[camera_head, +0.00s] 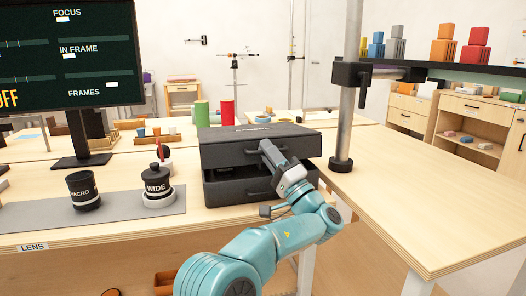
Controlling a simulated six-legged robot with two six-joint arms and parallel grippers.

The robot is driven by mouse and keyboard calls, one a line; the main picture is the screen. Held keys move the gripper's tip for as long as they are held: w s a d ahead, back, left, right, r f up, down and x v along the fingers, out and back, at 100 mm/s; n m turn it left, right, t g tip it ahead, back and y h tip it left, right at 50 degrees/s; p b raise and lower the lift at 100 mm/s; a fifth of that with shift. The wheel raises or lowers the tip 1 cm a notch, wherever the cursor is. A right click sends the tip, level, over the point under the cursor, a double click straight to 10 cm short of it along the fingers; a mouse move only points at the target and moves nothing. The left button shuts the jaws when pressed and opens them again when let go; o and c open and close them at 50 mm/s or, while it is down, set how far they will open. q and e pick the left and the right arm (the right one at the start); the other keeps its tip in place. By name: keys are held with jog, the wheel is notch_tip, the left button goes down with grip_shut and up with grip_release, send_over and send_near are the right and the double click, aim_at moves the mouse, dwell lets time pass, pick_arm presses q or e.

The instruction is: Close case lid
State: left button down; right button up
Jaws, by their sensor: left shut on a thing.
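A dark grey case (218,191) stands on the wooden table at the middle of the view. Its lid (235,134) sits above the base, with a dark gap between them along the front. A handle shows on the lid's front, and another bar shows low on the base's front. My left gripper (270,153) is at the lid's front and shut on the lid's handle. The gripper and its teal arm hide part of the case's right front. My right gripper is not in view.
A grey mat (115,210) left of the case holds black lenses marked MACRO (83,190) and WIDE (158,187). A metal post (346,120) stands behind and right of the case. A screen (70,55) stands at the left. The table's right side is clear.

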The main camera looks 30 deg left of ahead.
pick_arm(q)
jog(key=shift+n+g+y, duration=0.5)
jog(key=shift+n+y, duration=0.3)
jog(key=shift+s+d+f+b, duration=0.1)
jog(key=shift+d+f+b, duration=0.05)
jog(key=shift+f+b, duration=0.85)
jog(key=shift+d+f+b, duration=0.1)
jog(key=shift+f+b, duration=0.65)
jog(key=shift+f, duration=0.45)
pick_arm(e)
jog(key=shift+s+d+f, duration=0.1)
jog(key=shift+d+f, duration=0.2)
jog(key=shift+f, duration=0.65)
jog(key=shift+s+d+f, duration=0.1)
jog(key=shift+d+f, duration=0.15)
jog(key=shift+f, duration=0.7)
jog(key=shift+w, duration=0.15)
pick_arm(q)
jog(key=c, duration=1.4)
grip_release()
jog(key=shift+c, duration=0.2)
jog(key=b+v, duration=0.1)
jog(key=v, duration=1)
jog(key=shift+s+d, duration=0.15)
jog(key=shift+d, duration=0.25)
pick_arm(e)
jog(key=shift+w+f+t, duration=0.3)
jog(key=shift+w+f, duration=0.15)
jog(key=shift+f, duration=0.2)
